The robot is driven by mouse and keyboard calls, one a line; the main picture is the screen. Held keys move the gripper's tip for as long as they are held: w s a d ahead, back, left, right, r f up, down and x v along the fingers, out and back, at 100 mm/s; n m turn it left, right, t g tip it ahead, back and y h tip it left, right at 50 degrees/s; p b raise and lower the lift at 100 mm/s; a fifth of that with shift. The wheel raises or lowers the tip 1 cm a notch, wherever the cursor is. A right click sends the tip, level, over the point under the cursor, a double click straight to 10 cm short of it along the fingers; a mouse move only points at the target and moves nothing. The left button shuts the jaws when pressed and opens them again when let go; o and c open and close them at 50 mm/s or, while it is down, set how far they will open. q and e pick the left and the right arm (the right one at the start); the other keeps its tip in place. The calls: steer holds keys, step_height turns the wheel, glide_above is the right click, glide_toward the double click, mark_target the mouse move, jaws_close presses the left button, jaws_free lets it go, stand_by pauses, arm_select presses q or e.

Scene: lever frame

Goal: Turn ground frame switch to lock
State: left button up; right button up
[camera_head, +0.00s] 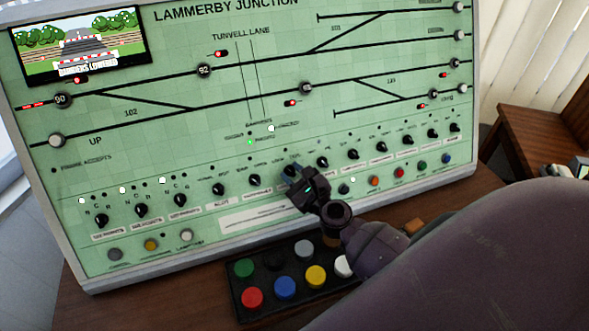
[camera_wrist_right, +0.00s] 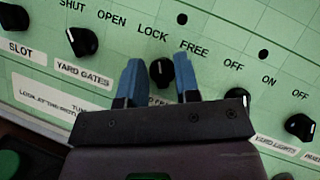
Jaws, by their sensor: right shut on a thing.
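The ground frame switch (camera_wrist_right: 162,73) is a black rotary knob on the green panel, between the words LOCK and FREE in the right wrist view. Its pale mark looks roughly upward, but its exact setting is hard to tell. Its name label below is mostly hidden by my gripper. My right gripper (camera_wrist_right: 158,80) has its blue fingers on both sides of the knob and is shut on it. In the head view my right gripper (camera_head: 289,173) reaches the lower row of knobs and covers this switch. My left gripper is not in view.
The yard gates switch (camera_wrist_right: 82,41) is to the left and an OFF/ON switch (camera_wrist_right: 238,95) is close to the right finger. A black box (camera_head: 238,300) with coloured buttons sits on the desk below my right arm. A screen (camera_head: 80,42) reads "barriers lowered".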

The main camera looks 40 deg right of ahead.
steer(key=shift+w+r+n+y+p, duration=0.15)
steer(key=shift+n+y+p, duration=0.25)
steer(key=shift+n, duration=0.4)
steer(key=o, duration=0.6)
